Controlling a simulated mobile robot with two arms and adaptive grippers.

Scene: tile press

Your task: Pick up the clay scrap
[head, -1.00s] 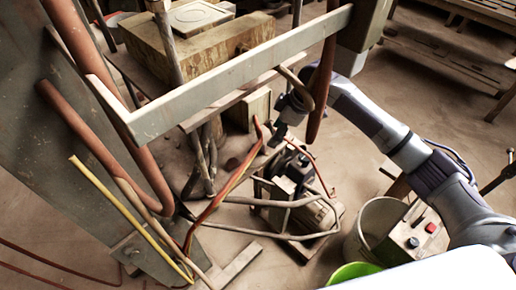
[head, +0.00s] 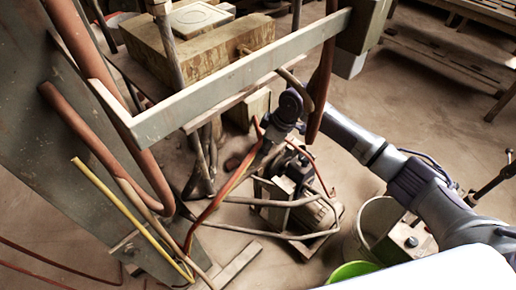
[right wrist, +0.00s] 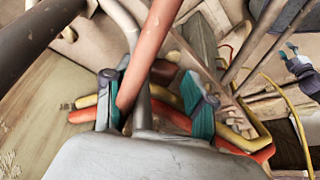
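A small reddish-brown lump, which looks like the clay scrap (head: 233,162), lies on the floor under the press, left of the hoses. In the right wrist view a brown lump (right wrist: 163,72) shows partly behind a red pipe and may be the same scrap. My right gripper (right wrist: 155,103) is open, its teal-padded fingers well apart, with the pipe and a grey tube crossing the view between them. In the head view the right gripper (head: 264,148) is beside the hoses, right of the lump and apart from it. A second teal-tipped gripper (right wrist: 299,66), probably my left, shows small; its opening is unclear.
A pump in a tube frame (head: 296,190) stands below my right arm. Red and yellow hoses (head: 215,205) run close by. The press's metal bar (head: 235,80) crosses above. A grey bucket (head: 375,225) and green bucket (head: 352,272) stand at the lower right.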

